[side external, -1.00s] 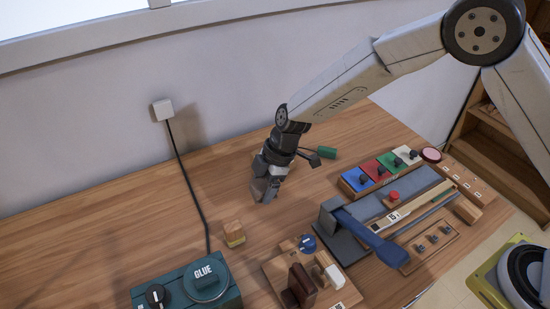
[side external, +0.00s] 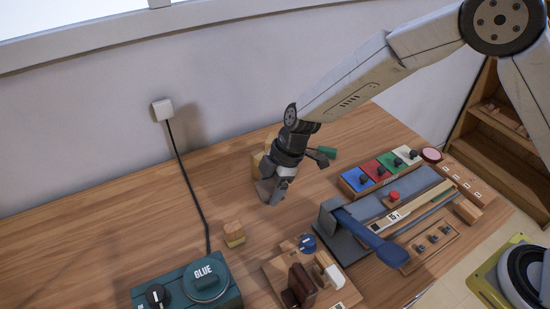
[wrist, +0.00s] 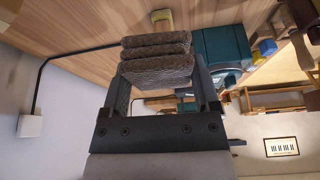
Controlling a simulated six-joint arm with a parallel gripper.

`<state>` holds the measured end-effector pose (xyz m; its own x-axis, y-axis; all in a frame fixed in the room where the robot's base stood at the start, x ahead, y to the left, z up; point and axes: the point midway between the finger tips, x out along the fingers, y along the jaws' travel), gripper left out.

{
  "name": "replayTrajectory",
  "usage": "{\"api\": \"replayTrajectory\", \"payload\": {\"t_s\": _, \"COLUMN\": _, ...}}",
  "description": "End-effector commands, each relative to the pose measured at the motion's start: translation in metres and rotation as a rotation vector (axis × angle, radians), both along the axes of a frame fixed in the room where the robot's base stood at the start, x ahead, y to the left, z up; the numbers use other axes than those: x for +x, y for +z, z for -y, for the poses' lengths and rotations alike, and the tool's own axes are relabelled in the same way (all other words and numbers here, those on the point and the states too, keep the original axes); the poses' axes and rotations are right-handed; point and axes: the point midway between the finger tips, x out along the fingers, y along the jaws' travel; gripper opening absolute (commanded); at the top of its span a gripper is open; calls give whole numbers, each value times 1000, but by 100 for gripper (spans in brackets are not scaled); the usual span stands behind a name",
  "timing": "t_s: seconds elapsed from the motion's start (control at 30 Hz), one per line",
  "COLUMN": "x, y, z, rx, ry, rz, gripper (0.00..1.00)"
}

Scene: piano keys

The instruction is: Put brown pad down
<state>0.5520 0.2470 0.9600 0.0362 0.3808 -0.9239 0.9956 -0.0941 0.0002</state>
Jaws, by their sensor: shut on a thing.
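My gripper (side external: 271,192) is low over the wooden table (side external: 185,205), left of the row of coloured blocks, with its fingers pointing down. In the wrist view my gripper (wrist: 157,70) is shut on a rough, grey-brown, layered block, which looks like the brown pad (wrist: 155,68). The pad sits between the two dark fingers. In the side view the pad is hard to tell apart from the grey fingertips. I cannot tell whether it touches the table.
A tan object (side external: 257,163) is partly hidden behind my gripper. A small wooden block (side external: 233,234), a teal glue box (side external: 190,285) and a board with a dark brown piece (side external: 302,284) stand nearer. Coloured blocks (side external: 380,175) are to the right. Open table lies left of my gripper.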

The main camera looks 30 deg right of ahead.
Motion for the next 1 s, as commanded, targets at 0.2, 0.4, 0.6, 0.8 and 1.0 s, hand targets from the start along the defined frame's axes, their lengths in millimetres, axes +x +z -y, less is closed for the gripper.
{"api": "replayTrajectory", "payload": {"t_s": 0.2, "x": 5, "y": -5, "z": 15, "rx": -4, "ry": 4, "rz": -1, "gripper": 22}}
{"api": "replayTrajectory", "payload": {"t_s": 0.4, "x": 16, "y": -16, "z": 53, "rx": -9, "ry": 22, "rz": -2, "gripper": 22}}
{"api": "replayTrajectory", "payload": {"t_s": 0.6, "x": 25, "y": -31, "z": 105, "rx": -10, "ry": 51, "rz": -4, "gripper": 22}}
{"api": "replayTrajectory", "payload": {"t_s": 0.8, "x": 28, "y": -42, "z": 146, "rx": -5, "ry": 77, "rz": -2, "gripper": 22}}
{"api": "replayTrajectory", "payload": {"t_s": 1.0, "x": 28, "y": -47, "z": 162, "rx": -1, "ry": 92, "rz": 0, "gripper": 22}}
